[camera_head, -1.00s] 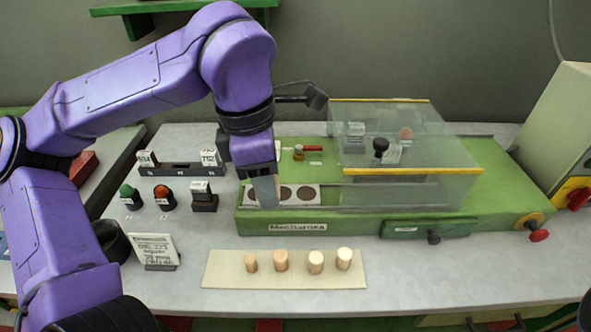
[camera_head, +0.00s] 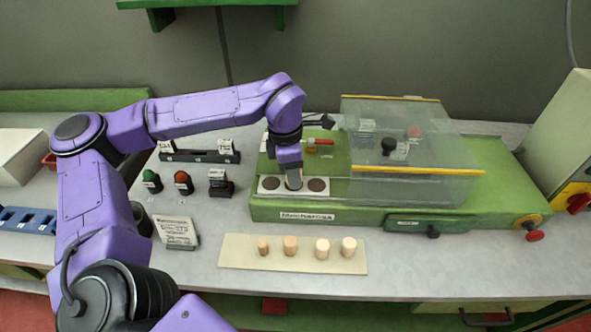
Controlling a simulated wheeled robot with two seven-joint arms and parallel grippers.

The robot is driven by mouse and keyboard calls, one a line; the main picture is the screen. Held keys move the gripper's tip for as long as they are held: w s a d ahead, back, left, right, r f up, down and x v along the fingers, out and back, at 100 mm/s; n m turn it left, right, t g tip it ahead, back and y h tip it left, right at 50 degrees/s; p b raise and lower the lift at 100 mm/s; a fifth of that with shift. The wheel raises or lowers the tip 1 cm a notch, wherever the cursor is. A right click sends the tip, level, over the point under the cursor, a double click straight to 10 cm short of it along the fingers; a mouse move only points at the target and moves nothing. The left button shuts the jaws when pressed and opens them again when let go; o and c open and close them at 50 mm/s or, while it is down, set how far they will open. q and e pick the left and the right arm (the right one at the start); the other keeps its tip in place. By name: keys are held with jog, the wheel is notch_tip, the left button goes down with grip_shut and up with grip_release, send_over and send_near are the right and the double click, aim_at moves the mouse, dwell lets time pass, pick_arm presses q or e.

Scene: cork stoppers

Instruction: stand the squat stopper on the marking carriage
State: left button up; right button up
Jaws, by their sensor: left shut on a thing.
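The marking carriage (camera_head: 269,191) is a pale plate with dark round spots, set at the front left of the green machine. My left gripper (camera_head: 293,184) points down over its middle spot. It is shut on what I take to be the squat stopper, which the fingers hide almost entirely. I cannot tell whether the stopper touches the plate. Several other cork stoppers stand upright in a row on a cream board (camera_head: 234,262) in front of the machine; none of them looks squat. My right gripper is not in view.
A clear guard box (camera_head: 420,185) with yellow edges stands just right of the carriage. A red-handled part (camera_head: 312,145) lies behind it. The front right of the bench is clear.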

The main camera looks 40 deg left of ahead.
pick_arm(q)
jog(key=shift+w+a+f, duration=0.2)
jog(key=shift+f, duration=0.3)
jog(key=shift+d, duration=0.15)
jog(key=shift+f, duration=0.1)
jog(key=o, duration=0.9)
jog(key=shift+s, duration=0.1)
jog(key=shift+o, duration=0.5)
notch_tip(320, 180, up, 12)
jog(key=a, duration=0.1)
jog(key=shift+s+b, duration=0.35)
jog(key=shift+s, duration=0.05)
